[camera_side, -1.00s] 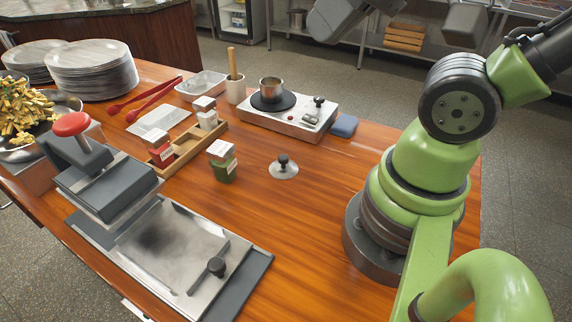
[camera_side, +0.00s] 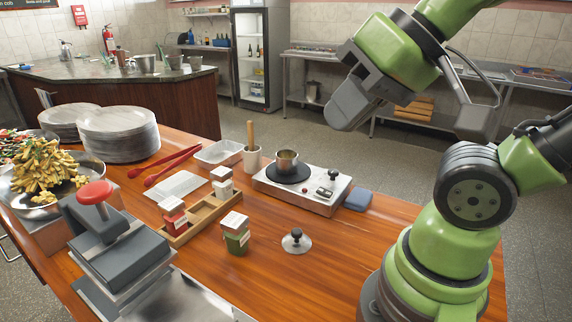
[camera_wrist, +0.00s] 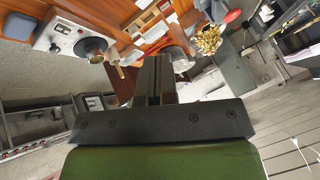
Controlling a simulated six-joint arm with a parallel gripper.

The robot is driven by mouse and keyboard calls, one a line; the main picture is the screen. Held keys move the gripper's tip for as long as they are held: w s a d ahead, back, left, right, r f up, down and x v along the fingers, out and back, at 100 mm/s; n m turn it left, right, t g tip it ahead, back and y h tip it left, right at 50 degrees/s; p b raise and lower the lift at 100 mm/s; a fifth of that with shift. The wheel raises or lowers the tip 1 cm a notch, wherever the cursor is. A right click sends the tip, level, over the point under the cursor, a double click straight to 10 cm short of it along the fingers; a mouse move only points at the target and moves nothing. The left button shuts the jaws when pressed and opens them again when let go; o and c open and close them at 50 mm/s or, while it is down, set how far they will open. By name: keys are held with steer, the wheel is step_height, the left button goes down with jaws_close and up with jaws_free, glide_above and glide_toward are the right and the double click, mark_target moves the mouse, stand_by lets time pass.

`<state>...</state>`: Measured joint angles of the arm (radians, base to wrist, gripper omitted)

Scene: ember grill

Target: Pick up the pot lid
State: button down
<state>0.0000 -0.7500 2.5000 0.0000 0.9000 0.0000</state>
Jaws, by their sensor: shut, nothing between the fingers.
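The pot lid (camera_side: 296,241) is a small silver disc with a black knob. It lies flat on the wooden counter, right of the green-labelled jar, in the side view. The pot (camera_side: 286,162) stands on the hot plate behind it. My gripper (camera_side: 342,118) is raised high above and beyond the counter, well away from the lid. In the wrist view, my gripper (camera_wrist: 154,66) has its dark fingers together with nothing between them. I cannot make out the lid in the wrist view.
The hot plate unit (camera_side: 318,198), jar (camera_side: 235,233), wooden condiment tray (camera_side: 207,216) and press grill (camera_side: 118,240) surround the lid's area. Red tongs (camera_side: 172,163) and plate stacks (camera_side: 118,134) stand farther left. Bare counter lies around the lid.

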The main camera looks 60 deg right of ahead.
steer(key=c, duration=0.9)
jaws_free()
steer(key=shift+o, duration=0.2)
